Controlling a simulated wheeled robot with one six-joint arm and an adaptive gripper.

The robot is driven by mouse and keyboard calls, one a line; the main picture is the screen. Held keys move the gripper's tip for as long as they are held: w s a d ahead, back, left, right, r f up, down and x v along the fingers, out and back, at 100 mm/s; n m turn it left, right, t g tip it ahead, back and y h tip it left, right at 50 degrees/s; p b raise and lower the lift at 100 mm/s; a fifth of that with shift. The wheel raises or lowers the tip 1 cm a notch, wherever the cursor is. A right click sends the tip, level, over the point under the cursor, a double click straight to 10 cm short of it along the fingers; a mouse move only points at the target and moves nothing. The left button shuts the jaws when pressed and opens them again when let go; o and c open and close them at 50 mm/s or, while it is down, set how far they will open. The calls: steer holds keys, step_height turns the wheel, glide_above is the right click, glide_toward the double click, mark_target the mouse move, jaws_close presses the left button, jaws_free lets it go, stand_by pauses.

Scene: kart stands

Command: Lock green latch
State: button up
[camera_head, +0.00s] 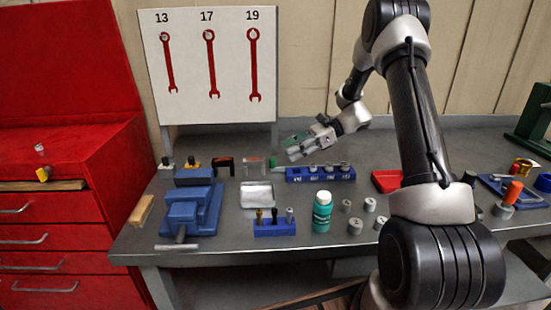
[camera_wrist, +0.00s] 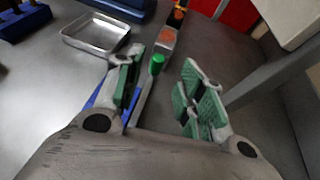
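A small green latch handle (camera_head: 271,159) stands at the left end of the blue socket rack (camera_head: 320,175). In the wrist view it is a green knob (camera_wrist: 157,64) on a grey stem, showing between and beyond my fingers. My gripper (camera_head: 298,148) is above and slightly behind the rack's left end, pointing left. In the wrist view my gripper (camera_wrist: 164,85) is open, with green pads on both fingers and nothing held. I cannot tell whether a finger touches the knob. Part of the blue rack (camera_wrist: 104,95) shows behind the left finger; the latch's base is hidden.
A metal tray (camera_head: 257,194) and a small clear-and-red block (camera_head: 254,165) lie left of the rack. A blue vise (camera_head: 190,207) stands further left. A green bottle (camera_head: 322,212) and a blue holder (camera_head: 274,223) are in front. The wrench board (camera_head: 208,68) rises behind.

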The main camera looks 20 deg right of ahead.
mark_target(273, 159)
steer(key=x, duration=0.6)
steer(key=shift+a+f, duration=0.15)
jaws_close()
